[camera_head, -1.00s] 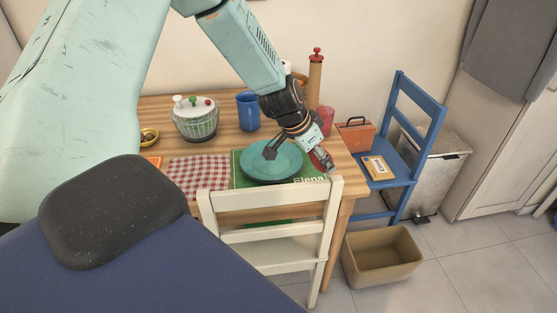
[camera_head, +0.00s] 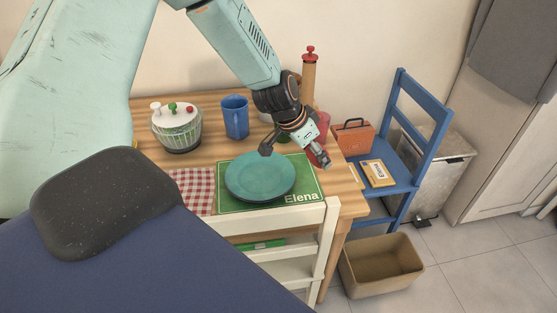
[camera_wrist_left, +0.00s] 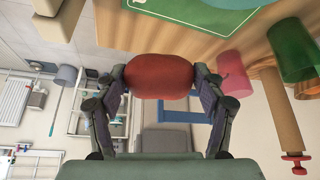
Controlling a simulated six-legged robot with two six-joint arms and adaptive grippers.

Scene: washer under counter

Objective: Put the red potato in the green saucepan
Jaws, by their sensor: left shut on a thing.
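My left gripper (camera_head: 294,155) is above the table, over the back right part of the green placemat, beside the plate. In the left wrist view, the left gripper (camera_wrist_left: 160,88) is shut on the red potato (camera_wrist_left: 160,70), with a finger on each side. I cannot clearly make out a green saucepan. A green round vessel (camera_wrist_left: 290,48) shows in the wrist view next to a wooden mill, but I cannot tell its kind. My right gripper is not in view.
A teal plate (camera_head: 260,177) lies on the green placemat (camera_head: 308,190). A blue mug (camera_head: 235,117), a lidded spinner-like bowl (camera_head: 177,132) and a tall wooden mill (camera_head: 308,82) stand on the table. A white chair (camera_head: 325,240) is in front, a blue chair (camera_head: 400,180) to the right.

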